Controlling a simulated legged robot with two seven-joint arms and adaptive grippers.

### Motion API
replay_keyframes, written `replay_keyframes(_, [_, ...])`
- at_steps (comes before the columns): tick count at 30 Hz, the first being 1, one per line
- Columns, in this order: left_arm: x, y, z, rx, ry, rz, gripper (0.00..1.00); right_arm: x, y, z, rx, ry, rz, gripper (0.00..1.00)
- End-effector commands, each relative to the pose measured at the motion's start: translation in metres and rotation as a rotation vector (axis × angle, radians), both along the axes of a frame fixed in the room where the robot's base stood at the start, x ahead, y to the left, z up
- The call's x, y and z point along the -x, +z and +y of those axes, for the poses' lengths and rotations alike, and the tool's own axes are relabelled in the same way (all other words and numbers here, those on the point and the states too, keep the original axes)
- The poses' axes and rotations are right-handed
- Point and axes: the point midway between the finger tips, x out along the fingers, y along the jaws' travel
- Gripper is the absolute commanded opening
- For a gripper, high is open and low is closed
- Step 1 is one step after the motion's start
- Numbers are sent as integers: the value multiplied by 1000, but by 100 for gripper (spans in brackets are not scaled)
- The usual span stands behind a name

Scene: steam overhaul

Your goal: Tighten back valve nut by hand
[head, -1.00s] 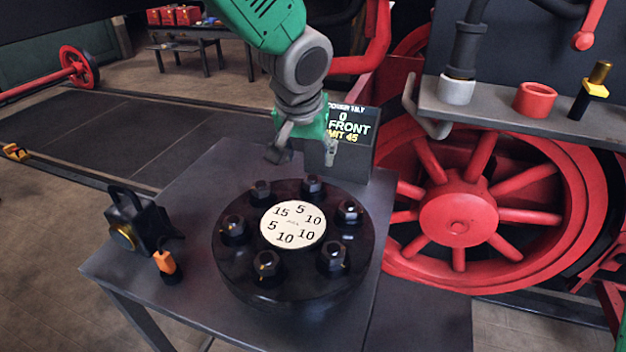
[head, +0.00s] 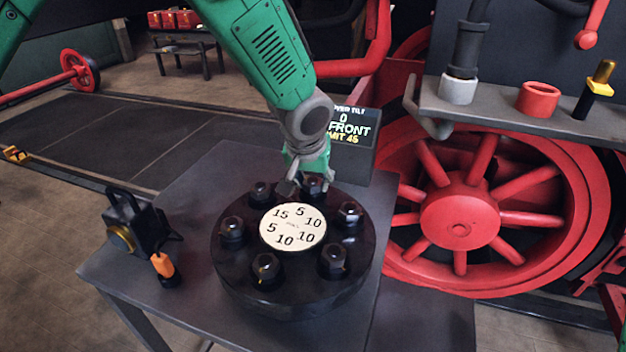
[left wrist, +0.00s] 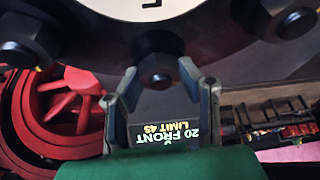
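A round black valve cover (head: 290,290) lies on the grey table, with a ring of dark hex nuts and a white numbered disc (head: 293,226) in its middle. The back nut (head: 314,184) is at the far edge, partly hidden by my left gripper (head: 302,186). In the left wrist view, the back nut (left wrist: 158,76) sits between the tips of the left gripper's two spread fingers (left wrist: 160,68). A narrow gap seems to show on each side of it. My right gripper is in neither view.
A display (head: 350,137) reading "FRONT" stands behind the cover. A black lamp (head: 135,228) and an orange-topped item (head: 164,268) stand on the table's left. A red spoked wheel (head: 462,215) and grey shelf (head: 510,108) are to the right.

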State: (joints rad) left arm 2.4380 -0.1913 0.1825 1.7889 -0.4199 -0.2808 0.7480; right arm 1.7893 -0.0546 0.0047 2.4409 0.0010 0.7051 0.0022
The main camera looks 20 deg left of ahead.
Motion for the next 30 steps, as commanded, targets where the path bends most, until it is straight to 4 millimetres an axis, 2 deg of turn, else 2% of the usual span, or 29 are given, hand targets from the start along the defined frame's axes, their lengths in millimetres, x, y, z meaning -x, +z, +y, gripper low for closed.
replay_keyframes(8, [0,1,-1,3,-11,0,3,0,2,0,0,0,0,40])
replay_keyframes(14, [0,2,-1,4,-74,0,3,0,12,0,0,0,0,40])
replay_keyframes(30, [-1,5,2,8,-523,0,3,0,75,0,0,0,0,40])
